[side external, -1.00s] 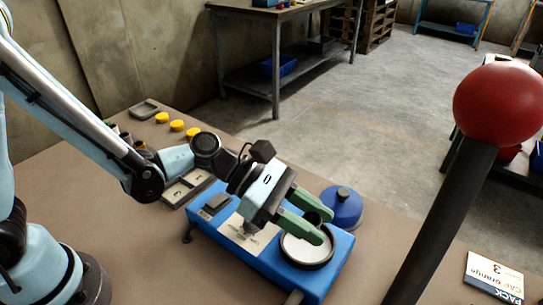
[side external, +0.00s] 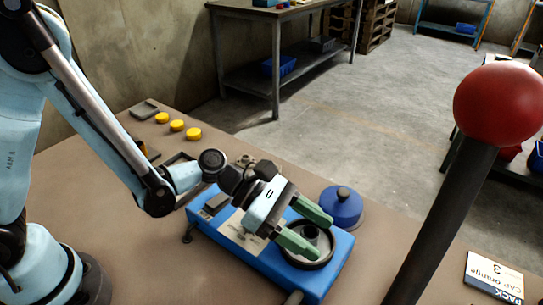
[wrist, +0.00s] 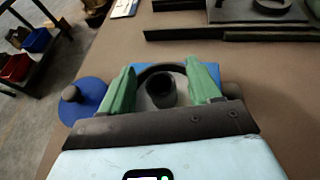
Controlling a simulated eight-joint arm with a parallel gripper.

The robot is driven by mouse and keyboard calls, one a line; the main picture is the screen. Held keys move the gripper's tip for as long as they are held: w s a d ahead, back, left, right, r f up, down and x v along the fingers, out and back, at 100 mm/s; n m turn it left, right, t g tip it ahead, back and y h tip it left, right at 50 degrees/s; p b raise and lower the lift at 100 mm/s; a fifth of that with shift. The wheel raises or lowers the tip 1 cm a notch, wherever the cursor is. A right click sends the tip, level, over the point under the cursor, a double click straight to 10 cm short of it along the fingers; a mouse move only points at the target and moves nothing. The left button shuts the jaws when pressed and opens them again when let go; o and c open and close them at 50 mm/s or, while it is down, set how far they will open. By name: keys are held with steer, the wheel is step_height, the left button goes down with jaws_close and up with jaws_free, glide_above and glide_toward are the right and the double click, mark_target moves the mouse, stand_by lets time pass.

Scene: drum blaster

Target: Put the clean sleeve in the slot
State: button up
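A dark grey hollow sleeve (side external: 310,232) stands in the round drum opening (side external: 326,262) of the blue blaster (side external: 226,240). My gripper (side external: 325,236) is over the drum with its green fingers apart. In the wrist view the sleeve (wrist: 161,91) is between the open fingers (wrist: 162,88), with a gap on each side. I cannot tell from its surface whether the sleeve is clean. A dark tray (side external: 178,160) lies behind my arm and is mostly hidden; its slots cannot be made out.
A blue domed lid (side external: 342,207) with a dark knob sits beside the blaster. Yellow caps (side external: 177,126) lie at the back of the table. A red ball on a black post (side external: 500,105) stands in the right foreground. A card (side external: 494,277) lies at lower right.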

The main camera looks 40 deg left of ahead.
steer(key=shift+f, duration=0.1)
steer(key=shift+a+f, duration=0.1)
steer(key=shift+a, duration=0.05)
steer(key=v, duration=1.1)
steer(key=shift+s+a, duration=0.15)
steer(key=shift+a, duration=0.15)
steer(key=shift+a+m+y, duration=0.5)
steer(key=shift+m+y, duration=0.1)
steer(key=shift+m, duration=0.1)
steer(key=a+m+y, duration=0.2)
steer(key=a+m+t+y, duration=0.1)
steer(key=a+m, duration=0.1)
steer(key=m, duration=0.1)
steer(key=a+m+t+y, duration=0.1)
steer(key=a+m+y, duration=0.1)
steer(key=shift+w+a+m+y, duration=0.2)
steer(key=shift+w+m+y, duration=0.1)
steer(key=s+a+r+m+t+y, duration=0.1)
steer(key=a+r+m+y, duration=0.1)
steer(key=a+m, duration=0.3)
steer(key=s+a+r+m+t+y, duration=0.1)
steer(key=a+m+y, duration=0.3)
steer(key=m, duration=0.2)
steer(key=shift+a+r+t, duration=0.3)
steer(key=shift+a+r, duration=0.05)
steer(key=shift+a, duration=0.05)
